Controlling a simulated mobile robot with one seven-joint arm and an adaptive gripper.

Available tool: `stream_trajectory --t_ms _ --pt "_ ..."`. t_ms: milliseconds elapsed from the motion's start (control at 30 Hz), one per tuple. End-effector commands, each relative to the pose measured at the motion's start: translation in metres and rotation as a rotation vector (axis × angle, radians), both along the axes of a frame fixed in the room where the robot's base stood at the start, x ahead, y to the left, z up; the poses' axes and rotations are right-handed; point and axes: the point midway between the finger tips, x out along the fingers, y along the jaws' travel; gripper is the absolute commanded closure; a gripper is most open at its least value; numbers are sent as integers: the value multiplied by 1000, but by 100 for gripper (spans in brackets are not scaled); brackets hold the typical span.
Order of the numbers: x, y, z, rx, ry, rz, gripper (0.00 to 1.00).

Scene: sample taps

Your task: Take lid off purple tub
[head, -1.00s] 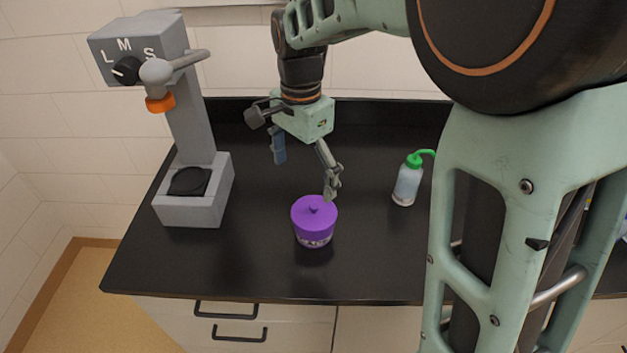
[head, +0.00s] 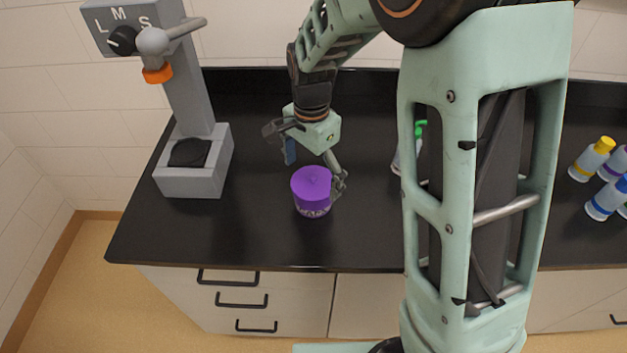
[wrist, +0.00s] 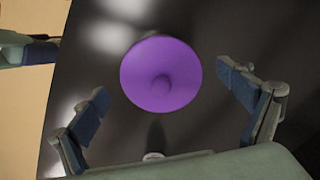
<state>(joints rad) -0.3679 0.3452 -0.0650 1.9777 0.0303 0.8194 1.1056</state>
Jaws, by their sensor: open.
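The purple tub (head: 313,205) stands upright on the black counter, with its purple lid (head: 311,181) on top. In the wrist view the round lid (wrist: 161,74) with its central knob fills the upper middle. My gripper (head: 315,170) is open and comes down from behind the tub. One finger is at the right side of the tub and the other is behind and left of it. In the wrist view my gripper (wrist: 168,102) has its blue-padded fingers spread wide on either side, with a gap between each finger and the lid. I cannot tell the exact height of the fingertips.
A grey tap machine (head: 192,160) with an orange nozzle stands to the left on the black counter (head: 250,245). A green-topped wash bottle (head: 419,130) is partly hidden behind my arm. The counter's front is clear.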

Motion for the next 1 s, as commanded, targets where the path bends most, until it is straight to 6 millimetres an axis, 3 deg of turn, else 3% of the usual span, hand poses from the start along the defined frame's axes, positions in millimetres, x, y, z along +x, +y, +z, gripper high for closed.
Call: stream_trajectory --t_ms 67,867,1000 --pt "0 0 0 0 0 0 9" --pt "0 1 -1 1 0 0 97" --pt "-1 1 -2 0 1 0 100"
